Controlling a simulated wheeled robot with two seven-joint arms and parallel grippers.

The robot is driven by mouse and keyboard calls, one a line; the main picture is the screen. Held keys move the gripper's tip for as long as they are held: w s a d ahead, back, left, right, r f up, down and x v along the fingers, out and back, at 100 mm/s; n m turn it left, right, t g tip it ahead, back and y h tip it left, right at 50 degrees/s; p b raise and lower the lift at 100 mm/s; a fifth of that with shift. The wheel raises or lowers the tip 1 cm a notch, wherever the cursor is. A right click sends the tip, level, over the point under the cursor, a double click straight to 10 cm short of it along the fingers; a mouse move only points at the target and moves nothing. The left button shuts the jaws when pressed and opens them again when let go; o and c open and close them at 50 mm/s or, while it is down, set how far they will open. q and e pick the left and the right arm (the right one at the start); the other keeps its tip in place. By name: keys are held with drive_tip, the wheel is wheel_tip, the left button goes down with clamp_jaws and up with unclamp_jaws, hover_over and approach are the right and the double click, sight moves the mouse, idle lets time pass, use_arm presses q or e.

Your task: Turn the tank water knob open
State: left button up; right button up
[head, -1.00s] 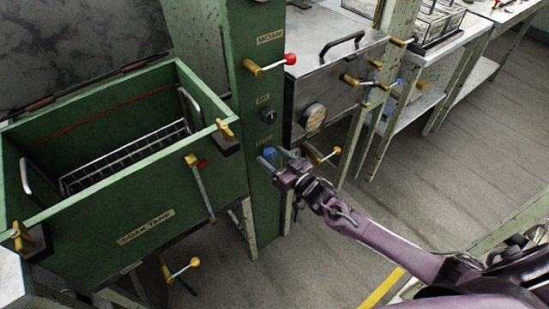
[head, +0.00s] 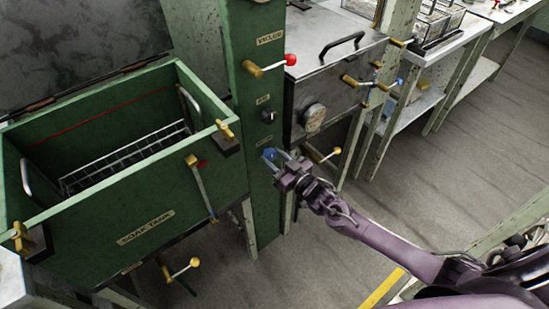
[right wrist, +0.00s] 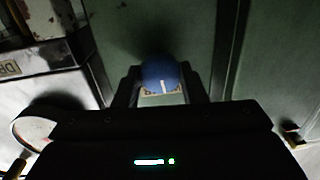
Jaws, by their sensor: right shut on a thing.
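The blue knob (head: 270,153) sits on the front of the green post (head: 259,205), below the small black knob. My right gripper (head: 275,156) reaches it from the lower right and is shut on it. In the right wrist view the blue knob (right wrist: 160,70) lies between the two fingers. Its white pointer line is nearly upright in that view. A pale label is partly hidden behind the knob; I cannot read it in full. My left gripper is not in view.
The green soak tank (head: 145,225) with a wire basket stands at the left. A red-tipped lever (head: 290,60) and a black knob (head: 268,116) sit above on the post. A steel box with a gauge (head: 313,117) is to the right. The floor at right is open.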

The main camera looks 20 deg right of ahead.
drive_tip(key=n, duration=0.7)
drive_tip(key=shift+n+p, duration=0.3)
drive_tip(key=shift+n, duration=0.1)
drive_tip(key=n+h, duration=0.1)
drive_tip(key=n, duration=0.3)
drive_tip(key=shift+a+n, duration=0.1)
drive_tip(key=shift+n, duration=1.8)
drive_tip(key=shift+s, duration=0.1)
drive_tip(key=o, duration=1)
